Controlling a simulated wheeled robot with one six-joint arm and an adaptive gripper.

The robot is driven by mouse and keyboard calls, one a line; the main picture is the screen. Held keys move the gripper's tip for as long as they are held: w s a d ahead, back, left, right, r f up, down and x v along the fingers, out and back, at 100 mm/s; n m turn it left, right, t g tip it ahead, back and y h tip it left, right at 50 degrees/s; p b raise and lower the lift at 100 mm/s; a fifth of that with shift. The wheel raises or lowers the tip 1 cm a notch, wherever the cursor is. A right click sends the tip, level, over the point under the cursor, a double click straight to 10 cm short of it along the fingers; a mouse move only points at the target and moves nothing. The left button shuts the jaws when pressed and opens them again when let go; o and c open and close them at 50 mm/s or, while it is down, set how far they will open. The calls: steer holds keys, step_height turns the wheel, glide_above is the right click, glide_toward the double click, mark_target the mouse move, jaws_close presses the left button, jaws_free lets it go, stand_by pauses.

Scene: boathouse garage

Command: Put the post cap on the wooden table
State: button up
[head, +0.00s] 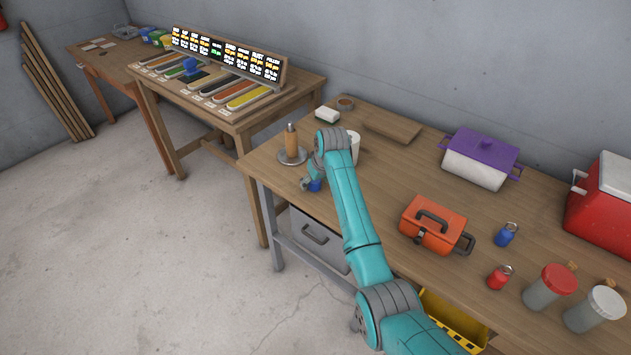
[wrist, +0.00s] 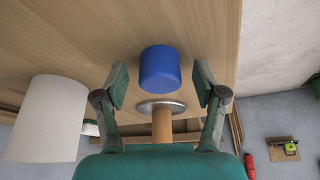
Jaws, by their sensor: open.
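The post cap appears to be the blue cylinder (wrist: 159,68), which sits between my fingers in the wrist view, with a gap on each side. In the head view it is a small blue patch (head: 315,186) at the near left part of the wooden table (head: 385,185), partly hidden by my gripper. It looks to stand on the wood, though its contact with the top is not clear. My gripper (wrist: 160,85) is open around it; it also shows in the head view (head: 310,184). A wooden post on a round metal base (head: 291,145) stands close by, bare on top.
A white cylinder (wrist: 45,118) stands near my gripper. An orange toolbox (head: 433,225), a purple-lidded pot (head: 480,160), jars (head: 550,287) and a red cooler (head: 600,205) fill the table's right side. A table with colored strips (head: 225,88) stands behind left.

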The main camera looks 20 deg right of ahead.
steer(key=v, duration=1.2)
jaws_close()
stand_by(0.3)
stand_by(1.1)
